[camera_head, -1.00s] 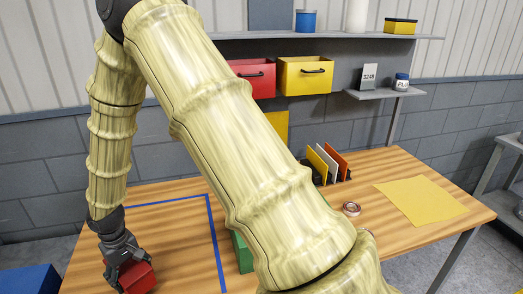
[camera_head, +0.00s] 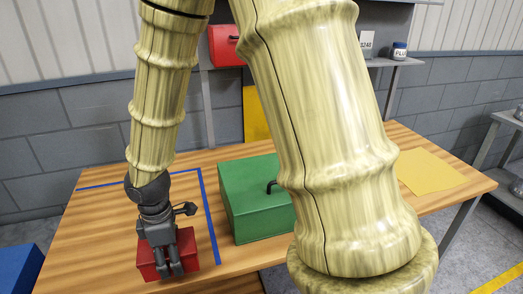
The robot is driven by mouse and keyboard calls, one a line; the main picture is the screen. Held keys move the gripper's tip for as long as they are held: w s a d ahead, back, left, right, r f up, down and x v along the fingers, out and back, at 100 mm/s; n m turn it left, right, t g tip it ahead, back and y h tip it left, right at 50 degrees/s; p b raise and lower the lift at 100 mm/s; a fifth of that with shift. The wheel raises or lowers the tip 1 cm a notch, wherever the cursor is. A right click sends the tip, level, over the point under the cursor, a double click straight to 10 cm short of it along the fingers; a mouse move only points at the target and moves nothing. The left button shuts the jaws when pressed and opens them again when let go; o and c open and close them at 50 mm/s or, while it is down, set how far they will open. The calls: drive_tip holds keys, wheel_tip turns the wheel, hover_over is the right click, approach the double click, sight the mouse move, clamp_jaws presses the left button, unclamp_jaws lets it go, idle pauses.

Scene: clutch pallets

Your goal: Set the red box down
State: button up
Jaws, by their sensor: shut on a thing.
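The red box (camera_head: 187,243) is at the front left of the wooden table, inside the area marked by blue tape (camera_head: 209,215). My gripper (camera_head: 175,268) points down over the box and is shut on it. The fingers hide the middle of the box. I cannot tell whether the underside of the box touches the table top.
A green box with a dark handle (camera_head: 250,205) stands just right of the tape line. A blue container (camera_head: 18,272) is at the lower left, off the table. A yellow sheet (camera_head: 428,172) lies at the table's right. The marked area behind my gripper is clear.

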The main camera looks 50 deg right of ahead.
drive_tip(key=p, duration=0.3)
hover_over(134, 251)
drive_tip(key=shift+s+f, duration=0.1)
drive_tip(key=shift+f, duration=0.55)
drive_tip(key=shift+f+p, duration=0.65)
drive_tip(key=shift+f, duration=1.2)
drive_tip(key=o, duration=1.3)
drive_tip(key=shift+f, duration=0.1)
drive_tip(key=shift+o, duration=0.2)
wheel_tip(134, 251, up, 12)
drive_tip(key=b, duration=0.1)
drive_tip(key=shift+b, duration=0.3)
